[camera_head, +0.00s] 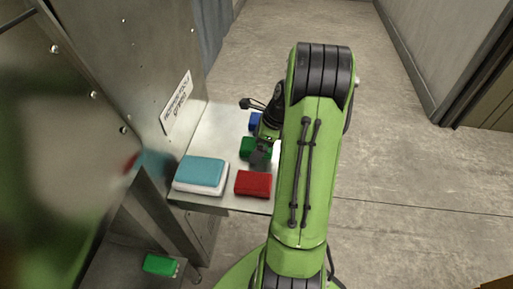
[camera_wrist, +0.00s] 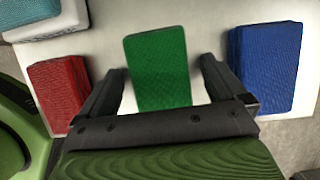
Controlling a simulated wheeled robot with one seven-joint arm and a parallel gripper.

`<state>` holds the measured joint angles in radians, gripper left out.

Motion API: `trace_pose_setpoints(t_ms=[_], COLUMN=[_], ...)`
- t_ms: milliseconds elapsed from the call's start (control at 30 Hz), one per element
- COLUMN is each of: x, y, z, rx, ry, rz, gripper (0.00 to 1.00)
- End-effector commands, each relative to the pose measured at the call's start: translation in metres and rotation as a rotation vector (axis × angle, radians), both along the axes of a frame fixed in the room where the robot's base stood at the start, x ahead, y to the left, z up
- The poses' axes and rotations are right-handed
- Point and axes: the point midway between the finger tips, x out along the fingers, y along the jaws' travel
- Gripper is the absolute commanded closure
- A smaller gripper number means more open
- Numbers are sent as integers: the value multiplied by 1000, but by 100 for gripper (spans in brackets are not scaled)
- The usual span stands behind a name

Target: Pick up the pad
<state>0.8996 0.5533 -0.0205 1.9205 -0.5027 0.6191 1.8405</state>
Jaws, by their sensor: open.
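A green pad (camera_wrist: 158,66) lies on a light metal shelf between the two fingers of my gripper (camera_wrist: 162,75). The gripper is open, with one finger on each side of the pad and a gap showing at each side. In the head view my gripper (camera_head: 259,155) is over the green pad (camera_head: 245,147) and hides part of it. Whether the fingers reach down to the shelf cannot be told.
The metal shelf (camera_head: 226,125) also holds a red block (camera_head: 253,184), a blue block (camera_head: 254,121) and a teal-topped white block (camera_head: 202,173). A metal cabinet (camera_head: 140,50) stands left. Another green block (camera_head: 160,264) lies lower down. Open floor lies right.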

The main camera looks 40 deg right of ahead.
Motion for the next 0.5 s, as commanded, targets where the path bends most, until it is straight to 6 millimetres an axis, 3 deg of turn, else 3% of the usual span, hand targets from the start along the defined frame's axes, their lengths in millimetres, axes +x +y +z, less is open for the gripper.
trace_pose_setpoints(t_ms=[67,433,500], x=[0,0,0], y=[0,0,0], z=[0,0,0], rx=[1,0,0], ry=[1,0,0], rz=[0,0,0], gripper=[2,58,58])
